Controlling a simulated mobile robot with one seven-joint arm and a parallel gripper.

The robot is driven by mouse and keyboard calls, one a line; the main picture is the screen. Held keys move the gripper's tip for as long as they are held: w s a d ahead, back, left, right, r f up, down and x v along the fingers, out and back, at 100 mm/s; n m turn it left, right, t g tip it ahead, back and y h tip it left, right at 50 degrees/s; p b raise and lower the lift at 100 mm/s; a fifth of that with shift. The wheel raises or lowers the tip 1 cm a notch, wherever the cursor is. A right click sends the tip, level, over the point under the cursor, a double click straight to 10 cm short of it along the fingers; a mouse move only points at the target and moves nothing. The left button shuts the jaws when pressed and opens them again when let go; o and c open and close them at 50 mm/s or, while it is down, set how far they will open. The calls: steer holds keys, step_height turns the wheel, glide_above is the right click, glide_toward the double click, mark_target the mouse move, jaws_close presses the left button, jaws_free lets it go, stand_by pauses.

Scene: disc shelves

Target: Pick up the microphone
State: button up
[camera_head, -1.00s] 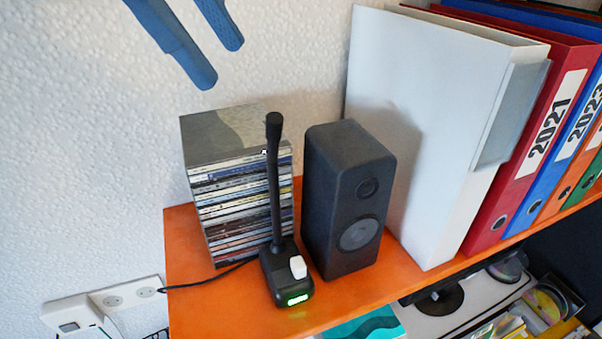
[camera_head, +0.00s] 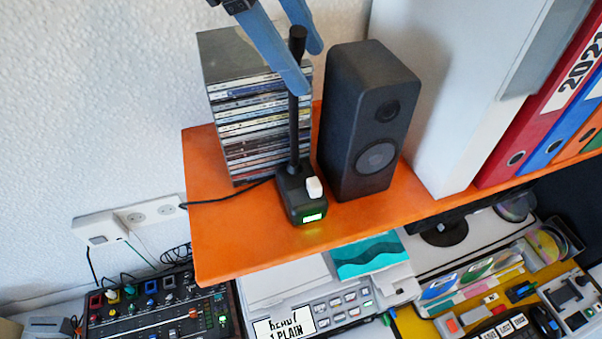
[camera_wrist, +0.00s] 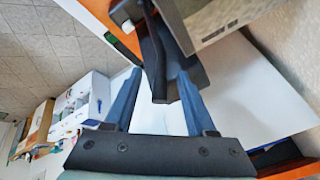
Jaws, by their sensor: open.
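The microphone (camera_head: 294,140) stands upright on the orange shelf, a thin black stem on a dark base with a white button and a green lit display. My gripper (camera_head: 309,68) has blue fingers and is open around the upper stem. One finger crosses in front of the stem just below its head, and the other is behind it to the right. In the wrist view the dark stem (camera_wrist: 155,55) lies between the two spread fingers (camera_wrist: 159,74). I cannot tell if either finger touches it.
A stack of CD cases (camera_head: 255,110) stands close left of the microphone. A black speaker (camera_head: 368,125) stands close right, then a white binder (camera_head: 432,110) and coloured binders (camera_head: 560,110). The shelf's front left corner (camera_head: 225,235) is bare. Below is a desk with a mixer (camera_head: 160,310).

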jaws_close()
steer(key=shift+r, duration=0.1)
stand_by(1.2)
